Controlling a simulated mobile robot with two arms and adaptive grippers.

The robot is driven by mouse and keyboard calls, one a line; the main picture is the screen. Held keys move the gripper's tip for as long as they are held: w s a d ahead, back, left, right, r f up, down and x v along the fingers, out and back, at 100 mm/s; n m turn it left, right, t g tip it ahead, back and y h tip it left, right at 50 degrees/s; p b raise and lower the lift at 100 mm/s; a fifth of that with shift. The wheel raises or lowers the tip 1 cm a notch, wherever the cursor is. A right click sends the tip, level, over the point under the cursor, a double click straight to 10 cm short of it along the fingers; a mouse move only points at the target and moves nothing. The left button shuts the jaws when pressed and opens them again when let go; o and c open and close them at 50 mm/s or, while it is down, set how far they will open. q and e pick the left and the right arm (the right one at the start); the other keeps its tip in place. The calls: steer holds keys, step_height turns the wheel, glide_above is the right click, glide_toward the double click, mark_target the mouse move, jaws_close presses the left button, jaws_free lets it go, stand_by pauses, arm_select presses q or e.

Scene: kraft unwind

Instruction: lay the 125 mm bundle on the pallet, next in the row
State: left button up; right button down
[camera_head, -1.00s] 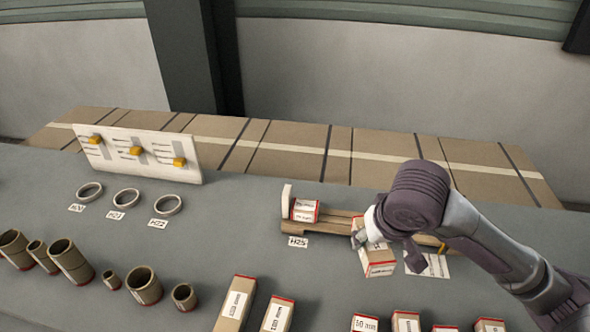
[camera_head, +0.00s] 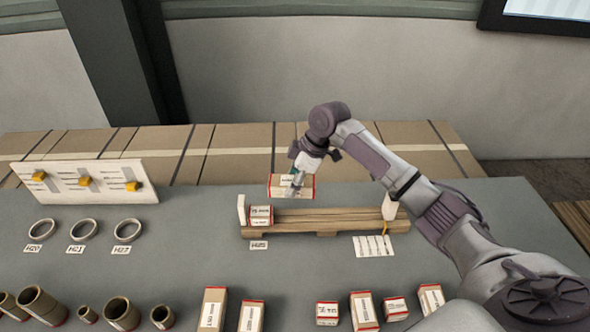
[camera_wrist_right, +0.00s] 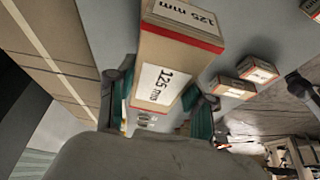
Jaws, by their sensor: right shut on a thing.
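The 125 mm bundle (camera_head: 305,187), a kraft block with red ends and a white label, is held by my right gripper (camera_head: 294,176). It also shows in the right wrist view (camera_wrist_right: 165,80), between the two fingers (camera_wrist_right: 160,110), its label reading 125 mm. In the head view it appears raised above the wooden pallet (camera_head: 330,224), apart from it, lying roughly along the row. A smaller labelled bundle (camera_head: 260,215) sits on the pallet's left end, next to a white upright stop (camera_head: 241,211); the held bundle is to its upper right. My left gripper is not in view.
The pallet to the right of the small bundle looks bare up to a white post (camera_head: 390,208). A label card (camera_head: 374,246) lies in front. Several bundles (camera_head: 365,311) stand along the table's front, with cores (camera_head: 40,306) and rings (camera_head: 84,229) at left.

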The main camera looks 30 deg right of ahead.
steer(key=shift+w+d+n, duration=0.35)
steer(key=shift+d+n, duration=0.05)
steer(key=shift+d, duration=0.1)
steer(key=shift+f, duration=0.1)
steer(key=b, duration=0.8)
glide_above(291, 219)
steer(key=d, duration=0.1)
steer(key=f, duration=0.8)
steer(key=shift+s, duration=0.25)
steer(key=shift+f, duration=0.15)
steer(key=shift+d+f+b, duration=0.1)
steer(key=shift+f+b, duration=0.55)
steer(key=shift+f, duration=1.45)
steer(key=shift+f, duration=0.15)
steer(key=shift+c, duration=1.9)
jaws_free()
